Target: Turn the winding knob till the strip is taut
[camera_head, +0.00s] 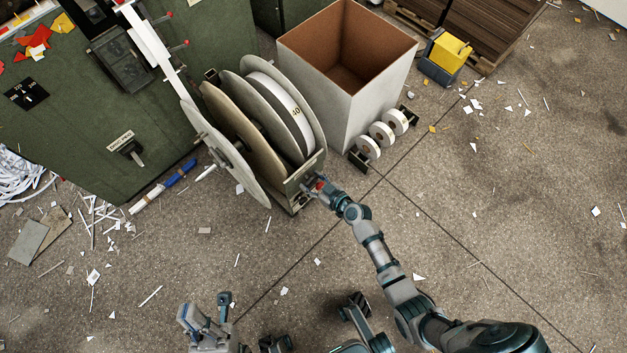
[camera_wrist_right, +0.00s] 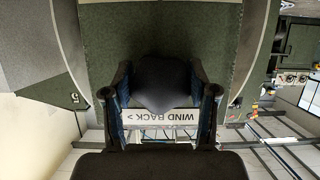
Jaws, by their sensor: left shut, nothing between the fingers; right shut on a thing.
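The reel stand holds a large reel with a white strip wound on it (camera_head: 283,105), between grey and brown discs (camera_head: 240,130). A straight white band (camera_head: 155,42) runs from the green machine towards the discs; I cannot tell if it is the strip or how taut it is. My right gripper (camera_head: 318,186) is at the stand's near lower corner. In the right wrist view, it is shut on the dark winding knob (camera_wrist_right: 162,82), one finger on each side, above a "WIND BACK >" label (camera_wrist_right: 163,116). My left gripper (camera_head: 226,300) is shut and empty, low over the floor.
A tall open box (camera_head: 345,110) stands right of the reel, with small white rolls (camera_head: 382,133) beside it. The green machine (camera_head: 110,150) fills the upper left. Paper scraps litter the floor. A yellow and blue bin (camera_head: 445,55) and a pallet (camera_head: 490,30) stand behind.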

